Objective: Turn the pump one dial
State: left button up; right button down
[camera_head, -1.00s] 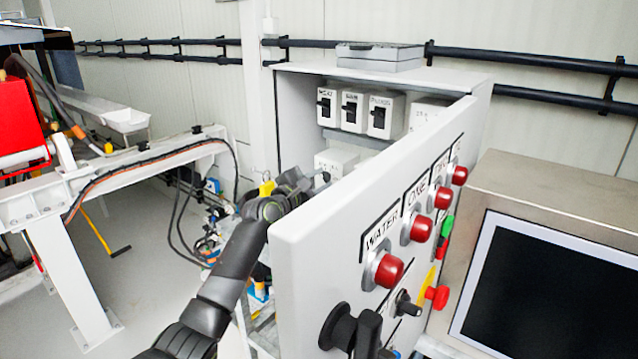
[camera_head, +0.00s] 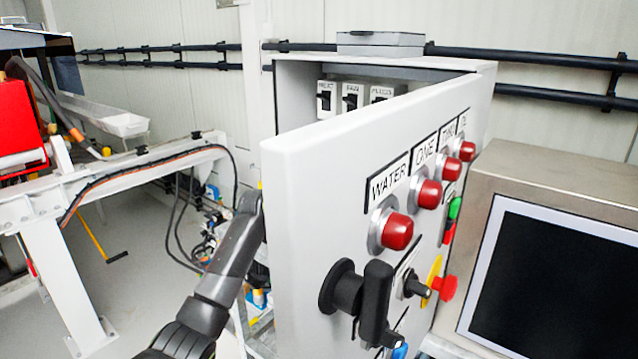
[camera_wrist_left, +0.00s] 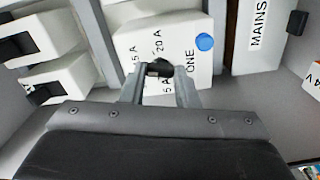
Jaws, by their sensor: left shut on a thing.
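The pump one dial is a small black knob (camera_wrist_left: 160,67) on a white box (camera_wrist_left: 190,45) marked ONE, with 5 A, 15 A and 20 A around the knob. My left gripper (camera_wrist_left: 160,80) has its two grey fingers shut on the knob, in the left wrist view. In the head view my left arm (camera_head: 225,275) goes behind the open cabinet door (camera_head: 310,210), which hides the gripper and the dial. My right gripper is not in view.
The door carries red lamps (camera_head: 397,232) labelled WATER and ONE, and a large black handle (camera_head: 375,300). Switch boxes (camera_head: 352,97) show inside the cabinet above the door. Other white switch boxes (camera_wrist_left: 45,35) and a MAINS label (camera_wrist_left: 259,25) are close by. A screen (camera_head: 560,280) stands at the right.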

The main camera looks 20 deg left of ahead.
pick_arm(q)
jog(key=m+b, duration=0.6)
jog(key=m, duration=0.5)
jog(key=shift+f+b, duration=0.2)
jog(key=shift+b, duration=0.2)
jog(key=shift+m, duration=0.5)
jog(key=o, duration=1)
jog(key=shift+r, duration=0.1)
jog(key=shift+s+a, duration=0.1)
jog(key=b+v, duration=0.4)
jog(key=v, duration=1.3)
